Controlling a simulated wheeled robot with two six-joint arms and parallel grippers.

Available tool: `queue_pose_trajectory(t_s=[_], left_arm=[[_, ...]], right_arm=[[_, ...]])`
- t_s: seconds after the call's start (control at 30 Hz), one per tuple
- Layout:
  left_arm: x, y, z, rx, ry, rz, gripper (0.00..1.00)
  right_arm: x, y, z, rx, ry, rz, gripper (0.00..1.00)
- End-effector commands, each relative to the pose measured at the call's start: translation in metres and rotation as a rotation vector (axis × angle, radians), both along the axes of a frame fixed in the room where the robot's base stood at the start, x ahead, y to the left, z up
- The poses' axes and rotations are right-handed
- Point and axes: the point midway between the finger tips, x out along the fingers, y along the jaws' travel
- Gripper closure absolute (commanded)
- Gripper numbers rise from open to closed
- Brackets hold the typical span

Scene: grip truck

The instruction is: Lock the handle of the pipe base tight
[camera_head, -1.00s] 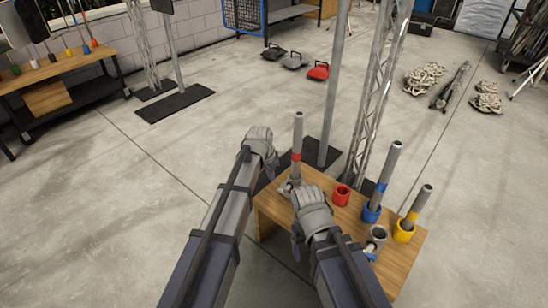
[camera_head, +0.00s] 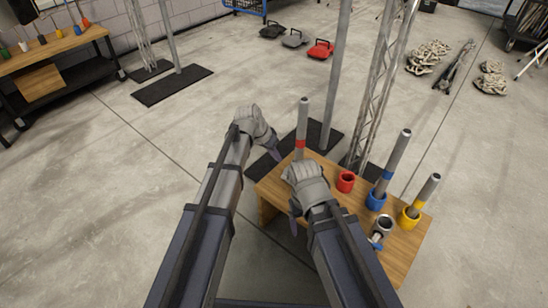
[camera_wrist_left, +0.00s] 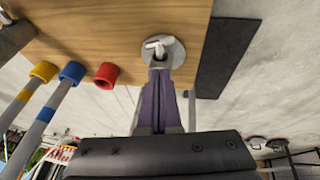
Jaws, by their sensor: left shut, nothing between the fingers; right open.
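A grey pipe with a red band (camera_head: 301,135) stands upright at the left end of the wooden table; its foot is hidden behind my right gripper in the head view. In the left wrist view a round grey pipe base (camera_wrist_left: 177,49) with a pale handle (camera_wrist_left: 158,43) sits on the wood near the edge. My left gripper (camera_head: 277,155) is shut and empty, left of the pipe. In the wrist view its fingertips (camera_wrist_left: 158,68) point at the base and overlap its near rim; contact cannot be told.
A pole (camera_head: 336,75) and truss (camera_head: 384,90) rise behind.

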Motion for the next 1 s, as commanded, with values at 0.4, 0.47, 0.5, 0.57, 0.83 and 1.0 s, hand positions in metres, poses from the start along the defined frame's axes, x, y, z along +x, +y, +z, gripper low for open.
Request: queue_pose_trajectory(t_s=[0.4, 0.47, 0.5, 0.57, 0.83, 1.0], left_arm=[[0.015, -0.022, -0.067, 0.001, -0.001, -0.001, 1.00], [0.013, -0.027, -0.076, 0.001, -0.001, -0.002, 1.00], [0.012, -0.030, -0.080, 0.001, -0.001, -0.002, 1.00], [0.011, -0.034, -0.087, 0.001, -0.001, -0.001, 1.00], [0.009, -0.042, -0.095, 0.001, -0.001, -0.001, 1.00], [0.009, -0.042, -0.094, 0.001, -0.001, -0.001, 1.00]], right_arm=[[0.000, 0.000, -0.067, 0.002, -0.001, -0.009, 0.24], [0.000, 0.000, -0.076, 0.002, -0.002, -0.011, 0.24], [0.000, 0.000, -0.080, 0.002, -0.002, -0.013, 0.24], [0.000, 0.000, -0.087, 0.002, -0.002, -0.015, 0.24], [0.000, 0.001, -0.095, 0.002, -0.003, -0.015, 0.24], [0.000, 0.001, -0.094, 0.002, -0.003, -0.015, 0.24]])
